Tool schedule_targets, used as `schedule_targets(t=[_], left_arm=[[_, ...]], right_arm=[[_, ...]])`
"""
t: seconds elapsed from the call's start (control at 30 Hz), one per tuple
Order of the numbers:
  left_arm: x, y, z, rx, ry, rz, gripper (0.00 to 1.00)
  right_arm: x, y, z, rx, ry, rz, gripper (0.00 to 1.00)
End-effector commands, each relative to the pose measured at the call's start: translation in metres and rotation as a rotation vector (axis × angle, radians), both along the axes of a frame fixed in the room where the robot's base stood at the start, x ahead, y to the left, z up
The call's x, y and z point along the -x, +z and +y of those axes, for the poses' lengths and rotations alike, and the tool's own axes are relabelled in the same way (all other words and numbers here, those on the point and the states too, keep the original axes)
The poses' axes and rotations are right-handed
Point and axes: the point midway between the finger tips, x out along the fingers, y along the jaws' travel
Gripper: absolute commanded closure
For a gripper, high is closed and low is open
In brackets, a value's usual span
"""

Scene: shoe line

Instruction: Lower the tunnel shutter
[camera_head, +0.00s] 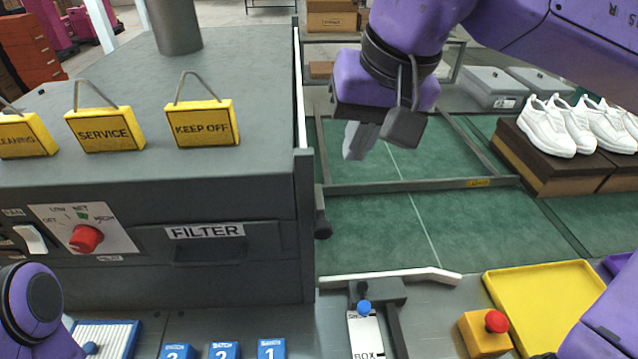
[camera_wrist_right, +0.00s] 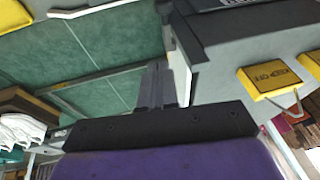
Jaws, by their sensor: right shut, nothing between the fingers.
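The tunnel is a large grey housing (camera_head: 150,185) on the left of the head view. A narrow upright grey panel (camera_head: 304,210) stands along its right side, by the green belt; I cannot tell for sure whether this is the shutter or how far down it is. A dark knob (camera_head: 322,226) sticks out low beside it. My right gripper (camera_head: 357,142) is shut and empty, above the belt just right of that panel. In the right wrist view its fingers (camera_wrist_right: 160,84) point toward the panel's edge (camera_wrist_right: 183,45), with contact unclear. My left gripper is out of view.
Yellow signs (camera_head: 205,125) stand on the tunnel top. A metal frame (camera_head: 420,186) lies across the green belt (camera_head: 390,225). White shoes (camera_head: 548,127) sit on boxes at right. A yellow tray (camera_head: 545,310) and red button (camera_head: 496,321) are in front.

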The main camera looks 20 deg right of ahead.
Motion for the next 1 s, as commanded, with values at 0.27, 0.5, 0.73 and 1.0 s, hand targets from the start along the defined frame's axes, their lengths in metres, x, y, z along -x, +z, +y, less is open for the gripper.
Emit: schedule_targets(t=[0.27,0.5,0.73,1.0], left_arm=[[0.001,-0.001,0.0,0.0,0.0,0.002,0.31],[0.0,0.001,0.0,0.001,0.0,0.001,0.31],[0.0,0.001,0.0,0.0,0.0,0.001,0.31],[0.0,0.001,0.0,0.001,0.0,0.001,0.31]], right_arm=[[-0.02,-0.055,0.004,0.001,0.0,0.007,1.0],[-0.033,-0.101,0.013,0.003,0.004,0.006,1.0],[-0.036,-0.122,0.024,0.001,0.003,0.003,1.0],[-0.037,-0.123,0.026,0.0,0.002,0.003,1.0]])
